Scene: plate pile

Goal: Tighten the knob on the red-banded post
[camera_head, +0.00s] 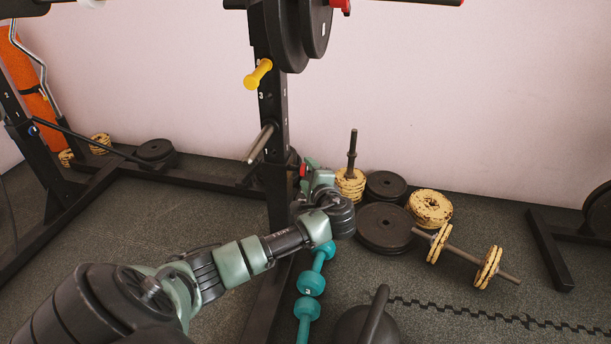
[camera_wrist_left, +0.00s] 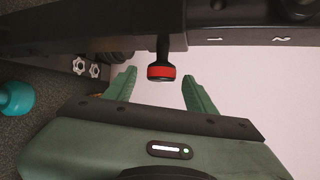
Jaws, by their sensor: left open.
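A black knob with a red band (camera_wrist_left: 161,73) sticks out from a dark post (camera_wrist_left: 245,30) in the left wrist view. It hangs between the two green fingers of my left gripper (camera_wrist_left: 159,80), which are open and apart from it on both sides. In the head view the red of the knob (camera_head: 303,170) shows beside the upright rack post (camera_head: 273,130), with my left gripper (camera_head: 310,172) around it, partly hidden by my wrist. The post carries white numerals. My right gripper is not in view.
A yellow-handled pin (camera_head: 258,74) and a metal peg (camera_head: 261,144) stick out higher on the post. Black plates (camera_head: 385,228), a short dumbbell bar (camera_head: 465,255), teal dumbbells (camera_head: 311,283) and a kettlebell (camera_head: 365,325) lie on the floor. Open floor shows at left.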

